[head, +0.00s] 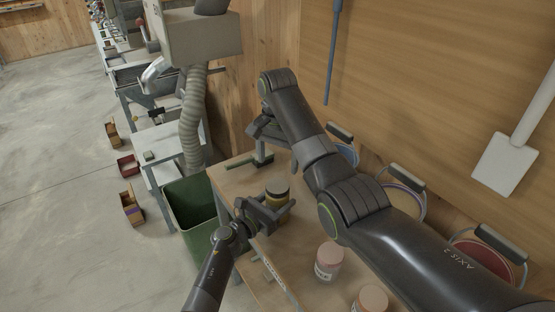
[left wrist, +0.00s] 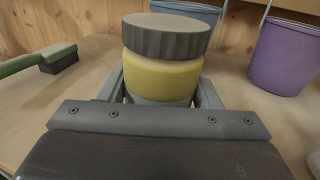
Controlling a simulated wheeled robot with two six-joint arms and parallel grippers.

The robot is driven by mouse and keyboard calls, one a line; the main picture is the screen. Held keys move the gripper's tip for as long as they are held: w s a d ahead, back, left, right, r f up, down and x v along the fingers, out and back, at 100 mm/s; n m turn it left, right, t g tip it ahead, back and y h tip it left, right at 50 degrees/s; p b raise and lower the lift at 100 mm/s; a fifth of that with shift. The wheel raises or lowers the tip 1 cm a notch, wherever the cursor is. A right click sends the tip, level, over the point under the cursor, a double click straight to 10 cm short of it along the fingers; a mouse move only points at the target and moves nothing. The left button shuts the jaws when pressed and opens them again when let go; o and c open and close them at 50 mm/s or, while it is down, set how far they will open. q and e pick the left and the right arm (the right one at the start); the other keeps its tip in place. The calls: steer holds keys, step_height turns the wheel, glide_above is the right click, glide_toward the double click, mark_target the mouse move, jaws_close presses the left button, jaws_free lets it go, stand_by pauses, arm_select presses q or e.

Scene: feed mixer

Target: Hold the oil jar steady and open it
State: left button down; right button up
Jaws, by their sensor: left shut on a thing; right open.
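The oil jar (head: 277,191) stands on the wooden table, with a yellow body and a wide, dark ribbed lid with a paler top. In the left wrist view the jar (left wrist: 162,75) is upright with its lid (left wrist: 166,37) on. My left gripper (head: 268,212) is shut around the jar's body, below the lid; the fingers hide its lower part. My right gripper (head: 262,134) is open, beyond the jar toward the far end of the table and apart from it.
A brush (left wrist: 55,60) lies beyond the oil jar. Buckets, one purple (left wrist: 288,55), line the wall side. A green bin (head: 190,203) stands left of the table.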

mark_target(278, 185)
steer(key=m, duration=0.7)
steer(key=shift+m, duration=0.4)
steer(key=m, duration=0.6)
steer(key=shift+m, duration=0.3)
steer(key=shift+f, duration=0.55)
step_height(278, 185, down, 7)
steer(key=shift+r, duration=0.1)
